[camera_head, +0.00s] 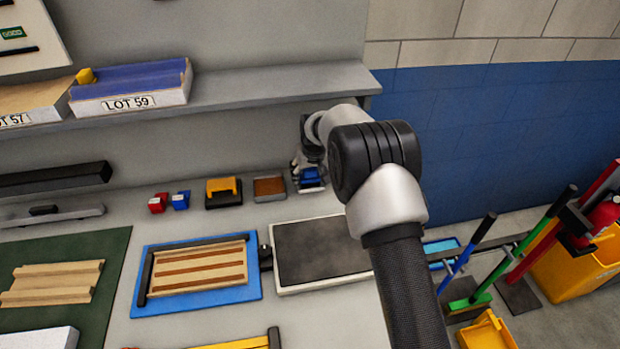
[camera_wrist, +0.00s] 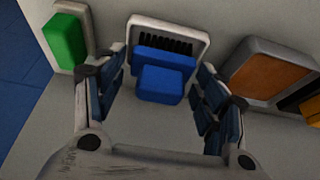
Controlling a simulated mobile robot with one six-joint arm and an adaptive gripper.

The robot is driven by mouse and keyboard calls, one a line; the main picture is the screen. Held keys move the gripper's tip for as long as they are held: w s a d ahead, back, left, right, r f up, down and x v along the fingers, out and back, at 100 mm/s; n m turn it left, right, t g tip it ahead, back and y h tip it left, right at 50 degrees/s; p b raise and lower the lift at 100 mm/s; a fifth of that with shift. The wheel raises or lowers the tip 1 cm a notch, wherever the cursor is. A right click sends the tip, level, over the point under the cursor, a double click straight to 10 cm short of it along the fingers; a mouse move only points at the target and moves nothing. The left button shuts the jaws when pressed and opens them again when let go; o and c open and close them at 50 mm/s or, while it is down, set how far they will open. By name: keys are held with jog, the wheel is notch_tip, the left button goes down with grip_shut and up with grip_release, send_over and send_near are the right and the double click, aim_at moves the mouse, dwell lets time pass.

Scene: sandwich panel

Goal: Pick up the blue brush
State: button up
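The blue brush (camera_wrist: 163,84) has a blocky handle and dark bristles. In the wrist view it sits in or against a white tray (camera_wrist: 203,30), between the two fingers of my gripper (camera_wrist: 162,70). The fingers are open, one on each side of the brush, with gaps visible on both sides. In the head view the blue brush (camera_head: 312,178) shows on the counter below my gripper (camera_head: 306,168), which partly covers it.
A tray with a brown pad (camera_wrist: 272,76) lies close to the right finger in the wrist view. A green block (camera_wrist: 65,40) in a white holder lies to the left. In the head view, a shelf (camera_head: 270,82) runs above the counter behind my gripper. An orange-handled block (camera_head: 222,191) stands further left.

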jog(key=c, duration=0.8)
jog(key=shift+s+r, duration=0.1)
jog(key=shift+r, duration=0.05)
jog(key=shift+s+d+r, duration=0.1)
jog(key=shift+s+r, duration=0.05)
jog(key=s+d+r+p, duration=0.1)
jog(key=s+r, duration=0.1)
jog(key=s, duration=0.2)
jog(key=s+r+p, duration=0.1)
jog(key=s+r, duration=0.2)
jog(key=s, duration=0.2)
jog(key=s+d+r+p, duration=0.1)
jog(key=s+r, duration=0.1)
jog(key=s, duration=0.2)
jog(key=shift+s+d+r, duration=0.15)
jog(key=shift+d+r, duration=0.05)
jog(key=shift+d, duration=0.1)
jog(key=o, duration=0.6)
jog(key=c, duration=0.4)
